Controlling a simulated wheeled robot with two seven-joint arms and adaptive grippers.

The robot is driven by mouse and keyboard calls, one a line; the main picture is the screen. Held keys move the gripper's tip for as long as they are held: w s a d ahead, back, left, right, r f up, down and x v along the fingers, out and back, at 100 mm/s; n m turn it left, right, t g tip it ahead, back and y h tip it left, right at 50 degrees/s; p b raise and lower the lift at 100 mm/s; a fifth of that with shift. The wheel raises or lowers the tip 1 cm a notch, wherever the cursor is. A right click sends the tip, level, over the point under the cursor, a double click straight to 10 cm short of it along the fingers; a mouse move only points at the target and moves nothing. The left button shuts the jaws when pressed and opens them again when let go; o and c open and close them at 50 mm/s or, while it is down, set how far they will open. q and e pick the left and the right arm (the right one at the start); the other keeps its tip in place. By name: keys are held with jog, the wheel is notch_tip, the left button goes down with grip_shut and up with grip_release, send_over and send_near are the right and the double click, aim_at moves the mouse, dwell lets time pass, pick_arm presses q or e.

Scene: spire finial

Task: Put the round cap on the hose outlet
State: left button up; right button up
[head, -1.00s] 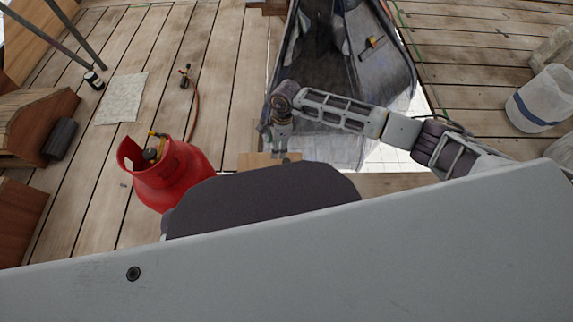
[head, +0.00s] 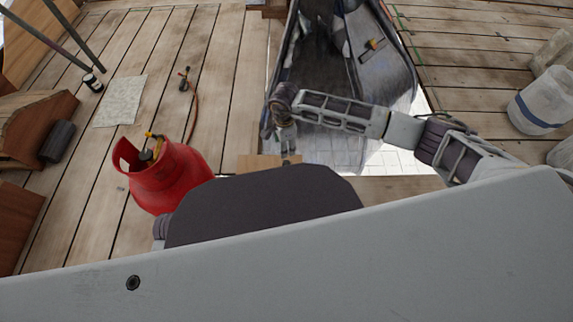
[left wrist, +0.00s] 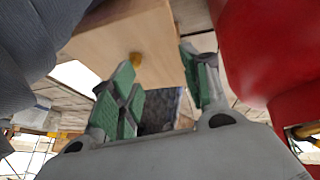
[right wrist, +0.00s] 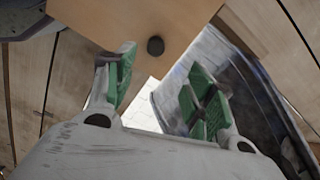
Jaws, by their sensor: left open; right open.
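A small dark round piece (right wrist: 155,46), probably the round cap, is on a light wooden board (right wrist: 130,22) in the right wrist view. My right gripper (right wrist: 162,72) is open and empty, with the dark piece beyond its fingertips. In the head view this gripper (head: 288,157) is at the right end of the board (head: 258,164). A small brass-yellow fitting (left wrist: 135,59), possibly the hose outlet, shows against the board in the left wrist view. My left gripper (left wrist: 160,80) is open and empty, with the fitting beyond its fingers. The head view hides the left gripper.
A red gas bottle (head: 168,180) stands left of the board and close beside my left gripper. A torch (head: 184,79) with a hose lies on the planks. A grey sheet-covered hollow (head: 345,70) lies beyond my right arm. A white bucket (head: 543,98) stands far right.

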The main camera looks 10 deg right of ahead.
jog(key=b, duration=0.3)
send_over(286, 163)
jog(key=f, duration=0.8)
jog(key=shift+w+a, duration=0.15)
jog(key=shift+w, duration=0.15)
pick_arm(q)
jog(key=shift+n+t+h, duration=0.3)
jog(key=shift+t+h, duration=0.1)
jog(key=shift+t, duration=0.2)
jog(key=f, duration=0.2)
jog(key=d+f, duration=0.1)
jog(key=f, duration=0.2)
jog(key=shift+w+f, duration=0.15)
jog(key=shift+f, duration=0.15)
pick_arm(e)
jog(key=shift+f, duration=0.1)
